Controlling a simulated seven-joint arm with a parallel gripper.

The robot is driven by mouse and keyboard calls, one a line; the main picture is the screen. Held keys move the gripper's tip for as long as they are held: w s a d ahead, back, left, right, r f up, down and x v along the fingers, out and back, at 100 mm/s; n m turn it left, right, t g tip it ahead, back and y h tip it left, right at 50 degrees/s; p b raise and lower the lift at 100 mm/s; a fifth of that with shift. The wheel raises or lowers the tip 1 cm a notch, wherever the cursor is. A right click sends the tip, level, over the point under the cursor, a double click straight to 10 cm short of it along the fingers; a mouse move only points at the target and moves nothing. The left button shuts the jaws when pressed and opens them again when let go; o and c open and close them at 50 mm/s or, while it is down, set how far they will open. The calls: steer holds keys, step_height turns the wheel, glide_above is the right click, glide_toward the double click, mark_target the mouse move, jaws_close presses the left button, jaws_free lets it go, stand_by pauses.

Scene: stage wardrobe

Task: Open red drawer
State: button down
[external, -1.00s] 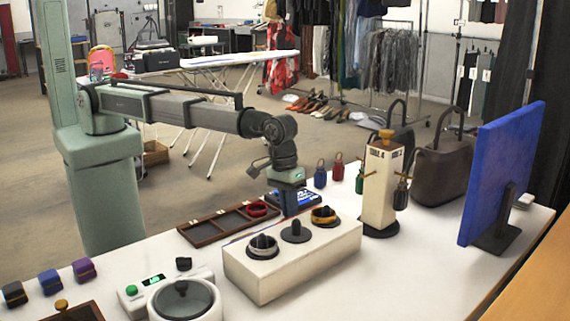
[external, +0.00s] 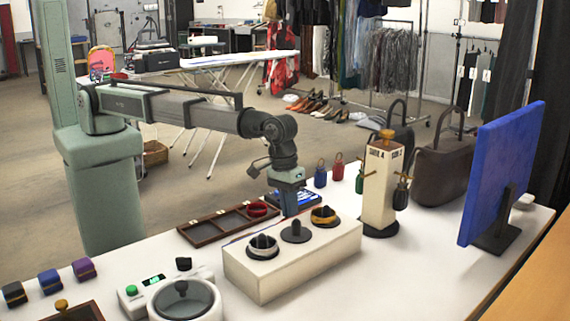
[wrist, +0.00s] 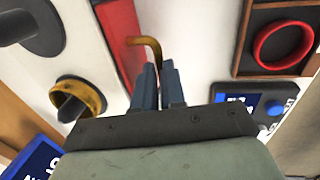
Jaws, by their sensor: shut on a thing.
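The red drawer front (wrist: 122,40) shows in the wrist view as a red strip on the side of a white box. A bent brass handle (wrist: 148,42) sticks out from it. My gripper (wrist: 161,80) is shut on the end of this handle, between its two dark fingers. In the external view my gripper (external: 290,208) is low behind the white box (external: 290,268). The drawer's side of the box faces away there, so the drawer and handle are hidden. I cannot tell whether the drawer stands out from the box.
Dark stands with bracelets (external: 323,215) sit on top of the box. A compartment tray (external: 205,232) with a red ring (wrist: 283,45) lies behind it. A dark blue device (wrist: 250,108) is close to my gripper. A post with hooks (external: 379,190) stands to the right.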

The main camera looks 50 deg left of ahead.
steer(key=shift+a, duration=0.1)
steer(key=a, duration=0.9)
steer(key=shift+a, duration=0.25)
steer(key=shift+d, duration=0.1)
steer(key=c, duration=1.5)
jaws_free()
steer(key=shift+r, duration=0.15)
steer(key=r, duration=0.4)
steer(key=a+r, duration=0.1)
steer(key=r, duration=0.4)
steer(key=a+r, duration=0.1)
steer(key=r, duration=0.3)
steer(key=shift+a+r, duration=0.2)
steer(key=shift+a, duration=0.05)
steer(key=shift+w+f, duration=0.1)
